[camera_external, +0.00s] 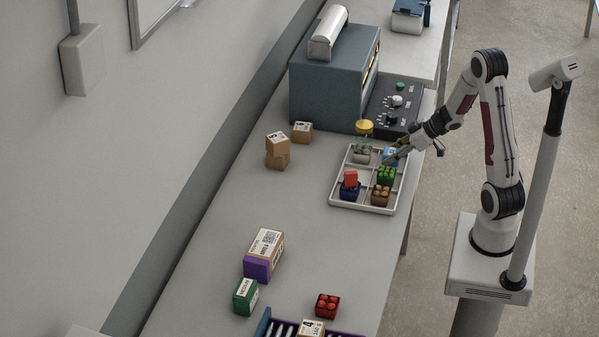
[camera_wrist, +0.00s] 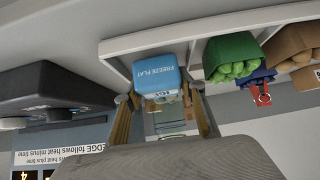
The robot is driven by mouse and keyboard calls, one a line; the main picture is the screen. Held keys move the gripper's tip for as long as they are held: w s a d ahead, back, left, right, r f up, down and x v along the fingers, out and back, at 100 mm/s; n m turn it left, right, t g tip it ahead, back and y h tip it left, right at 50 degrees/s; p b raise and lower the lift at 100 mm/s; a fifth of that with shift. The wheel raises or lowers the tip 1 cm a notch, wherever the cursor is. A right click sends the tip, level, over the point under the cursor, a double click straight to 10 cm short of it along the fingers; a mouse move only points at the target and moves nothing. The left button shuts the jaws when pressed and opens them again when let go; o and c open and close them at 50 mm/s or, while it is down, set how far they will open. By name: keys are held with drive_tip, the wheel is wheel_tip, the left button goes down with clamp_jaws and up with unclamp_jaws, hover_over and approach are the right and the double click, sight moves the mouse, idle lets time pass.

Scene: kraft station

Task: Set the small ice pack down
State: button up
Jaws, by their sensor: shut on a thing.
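A small blue ice pack marked "FREEZE FLAT" (camera_wrist: 157,75) is between the fingertips of my gripper (camera_wrist: 160,103) in the wrist view. My gripper is shut on it. In the external view, the ice pack (camera_external: 392,155) shows as a blue patch at the fingertips of my gripper (camera_external: 397,154), partly hidden by them. It is at the far right compartment of the white divided tray (camera_external: 335,197). I cannot tell whether it touches the tray floor.
The tray also holds a green container (camera_external: 386,175), a brown one (camera_external: 380,196), a blue one with a red piece (camera_external: 349,190) and a greyish item (camera_external: 361,154). A yellow-topped object (camera_external: 364,127) stands behind. A control box (camera_external: 397,105) is farther back.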

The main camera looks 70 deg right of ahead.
drive_tip(key=shift+r, duration=4.5)
drive_tip(key=shift+r, duration=0.75)
wheel_tip(320, 180, up, 10)
hover_over(390, 152)
drive_tip(key=w+a, duration=1)
wheel_tip(390, 152, down, 11)
drive_tip(key=shift+f, duration=0.15)
drive_tip(key=shift+d+f, duration=0.1)
drive_tip(key=shift+f, duration=0.05)
drive_tip(key=shift+f, duration=2.75)
drive_tip(key=shift+f, duration=0.1)
